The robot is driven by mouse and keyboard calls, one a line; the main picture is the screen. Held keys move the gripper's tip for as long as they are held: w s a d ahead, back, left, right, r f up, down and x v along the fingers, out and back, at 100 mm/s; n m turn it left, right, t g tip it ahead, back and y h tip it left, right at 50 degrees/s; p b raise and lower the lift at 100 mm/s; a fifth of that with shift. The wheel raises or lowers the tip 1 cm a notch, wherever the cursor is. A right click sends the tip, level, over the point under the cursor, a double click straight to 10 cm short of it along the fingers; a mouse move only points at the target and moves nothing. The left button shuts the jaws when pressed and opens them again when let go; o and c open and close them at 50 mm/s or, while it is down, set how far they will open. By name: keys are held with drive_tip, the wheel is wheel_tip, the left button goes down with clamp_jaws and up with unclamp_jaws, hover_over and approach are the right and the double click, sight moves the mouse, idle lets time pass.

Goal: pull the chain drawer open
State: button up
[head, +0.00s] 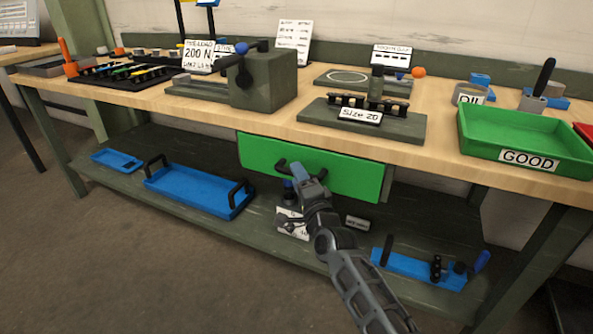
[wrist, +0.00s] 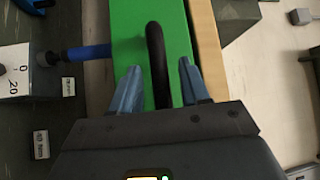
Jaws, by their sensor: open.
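The chain drawer has a green front (head: 348,174) under the workbench top and looks shut. Its dark bar handle (head: 282,165) is partly hidden behind my gripper in the head view. In the wrist view the green front (wrist: 128,40) runs up the picture, and the black handle (wrist: 156,62) stands between my fingers. My gripper (wrist: 158,85) is open, with one blue-grey finger on each side of the handle and a gap on both sides. In the head view my gripper (head: 296,172) is at the drawer front.
The workbench top (head: 440,158) carries a green GOOD tray (head: 520,140) and a Size 20 fixture (head: 365,118). The lower shelf (head: 130,200) holds blue trays (head: 195,192) and a blue tool (head: 425,268).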

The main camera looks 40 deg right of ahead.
drive_tip(key=shift+x, duration=0.9)
drive_tip(key=shift+f, duration=0.1)
clamp_jaws()
